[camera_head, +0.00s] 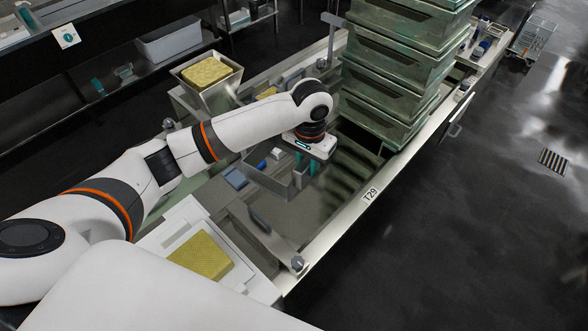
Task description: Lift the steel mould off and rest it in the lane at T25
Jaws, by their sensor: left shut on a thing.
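My left gripper (305,165) reaches in from the left over the bench, its teal fingers pointing down. It is shut on the wall of an open, box-shaped grey steel piece (268,181), which looks like the steel mould. Small blue and white items show within its outline; I cannot tell whether they lie inside or beyond it. Its lower edge is hard to see, so I cannot tell if it touches the bench. A yellow cheese block (201,257) lies uncovered on a white board at the near left. The lane label in view reads T29 (370,195); no T25 label is readable. My right gripper is not in view.
Green crates (400,65) stand in a tall stack just right of my left gripper. Another yellow block (207,72) sits in a steel container (222,96) behind my arm. A grey knob (297,263) stands at the bench's near corner. Dark floor is open at right.

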